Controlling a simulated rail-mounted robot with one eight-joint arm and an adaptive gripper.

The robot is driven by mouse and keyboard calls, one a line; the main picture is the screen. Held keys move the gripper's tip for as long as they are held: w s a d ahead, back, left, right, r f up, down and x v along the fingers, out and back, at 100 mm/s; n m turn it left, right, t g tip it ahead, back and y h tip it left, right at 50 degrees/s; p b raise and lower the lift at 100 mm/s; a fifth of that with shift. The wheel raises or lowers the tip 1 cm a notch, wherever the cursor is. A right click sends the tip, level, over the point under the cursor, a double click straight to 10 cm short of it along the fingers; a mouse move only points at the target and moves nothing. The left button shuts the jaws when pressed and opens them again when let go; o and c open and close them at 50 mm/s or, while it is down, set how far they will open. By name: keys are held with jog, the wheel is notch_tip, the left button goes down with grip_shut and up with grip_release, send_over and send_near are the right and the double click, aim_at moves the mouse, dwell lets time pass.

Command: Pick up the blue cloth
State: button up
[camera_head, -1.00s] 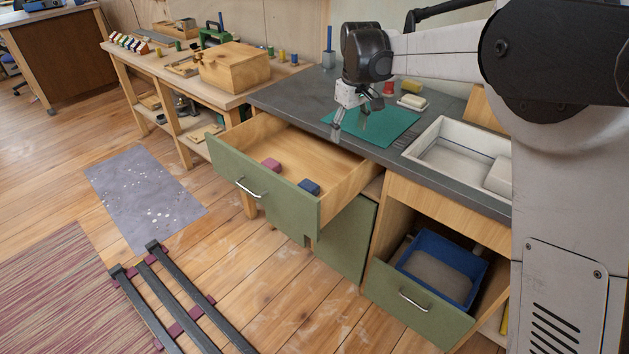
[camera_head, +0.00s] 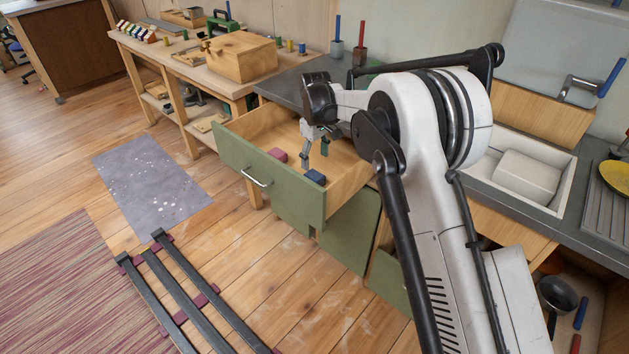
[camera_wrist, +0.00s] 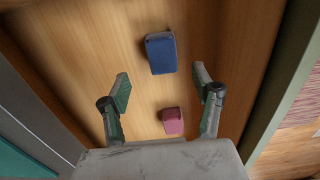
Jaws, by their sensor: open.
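The blue cloth (camera_head: 315,177) is a small folded block lying in the open drawer, near its front right corner. In the wrist view the blue cloth (camera_wrist: 161,53) lies on the wooden drawer floor, ahead of the fingertips and roughly between their lines. My gripper (camera_head: 315,160) hangs over the drawer, fingers pointing down. In the wrist view my gripper (camera_wrist: 160,85) has its two green-padded fingers spread wide with nothing between the tips. A pink folded cloth (camera_head: 278,155) lies left of the blue one; it also shows in the wrist view (camera_wrist: 173,121), nearer the palm.
The green drawer front (camera_head: 262,185) and the wooden side walls bound the space around my gripper. The grey counter (camera_head: 284,90) is behind, with a wooden box (camera_head: 240,58) on the bench to its left. A white sink (camera_head: 555,205) is at the right.

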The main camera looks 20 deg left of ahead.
aim_at(314, 175)
jog(key=shift+s+f+b, duration=0.2)
jog(key=shift+f+b, duration=0.3)
jog(key=shift+f, duration=3.7)
jog(key=c, duration=1.2)
jog(key=shift+r+p, duration=0.6)
jog(key=shift+r, duration=4.45)
jog(key=shift+c, duration=0.2)
jog(key=o, duration=0.5)
jog(key=c, duration=0.4)
jog(key=shift+o, duration=0.2)
jog(key=shift+a, duration=0.1)
